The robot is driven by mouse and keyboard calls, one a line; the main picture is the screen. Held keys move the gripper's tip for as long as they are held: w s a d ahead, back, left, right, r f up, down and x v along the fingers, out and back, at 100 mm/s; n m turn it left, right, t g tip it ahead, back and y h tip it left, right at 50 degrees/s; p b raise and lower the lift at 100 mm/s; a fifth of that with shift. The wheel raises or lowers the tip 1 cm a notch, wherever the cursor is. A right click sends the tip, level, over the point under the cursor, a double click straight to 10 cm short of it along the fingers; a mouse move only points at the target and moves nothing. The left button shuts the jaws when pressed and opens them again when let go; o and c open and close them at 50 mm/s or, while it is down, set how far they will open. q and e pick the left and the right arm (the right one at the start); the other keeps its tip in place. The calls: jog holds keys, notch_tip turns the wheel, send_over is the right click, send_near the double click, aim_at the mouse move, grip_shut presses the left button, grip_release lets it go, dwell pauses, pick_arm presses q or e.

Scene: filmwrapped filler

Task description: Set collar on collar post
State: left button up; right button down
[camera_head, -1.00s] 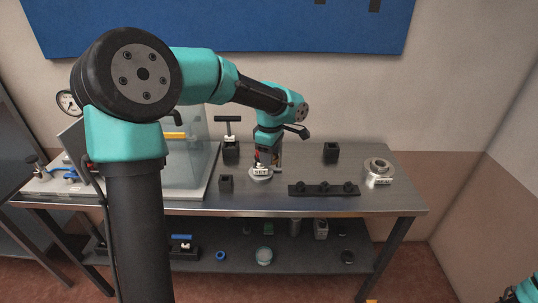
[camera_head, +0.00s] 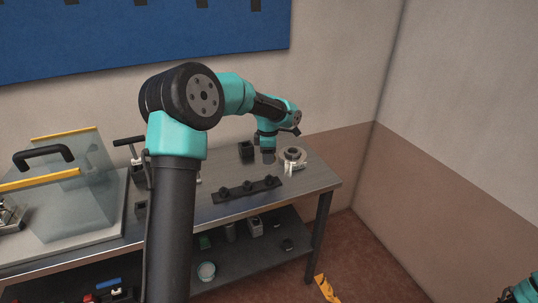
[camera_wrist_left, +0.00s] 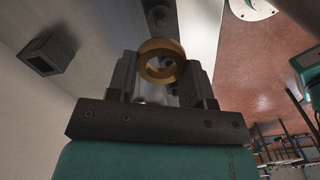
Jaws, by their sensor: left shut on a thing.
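My left gripper (camera_head: 268,157) is above the right part of the bench, just left of a round metal fixture with a raised centre (camera_head: 292,155) and a small white label. In the left wrist view, a gold-coloured ring, the collar (camera_wrist_left: 162,60), sits between the two dark fingers of the gripper, which is shut on it. The collar is too small to make out in the head view. A pale round flange (camera_wrist_left: 250,8) shows at the top of the wrist view, apart from the collar. My right gripper is out of view.
A black bar with several knobs (camera_head: 248,189) lies in front of the gripper. A black square holder (camera_head: 246,151) stands left of it. A glass-sided case (camera_head: 70,195) and a T-handled tool (camera_head: 130,142) stand farther left. The bench's right end (camera_head: 325,175) is bare.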

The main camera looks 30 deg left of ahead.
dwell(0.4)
pick_arm(q)
jog(key=shift+f, duration=2.85)
jog(key=shift+f, duration=1.4)
jog(key=o, duration=1)
jog(key=shift+o, duration=0.2)
notch_tip(320, 180, up, 18)
jog(key=shift+f, duration=0.25)
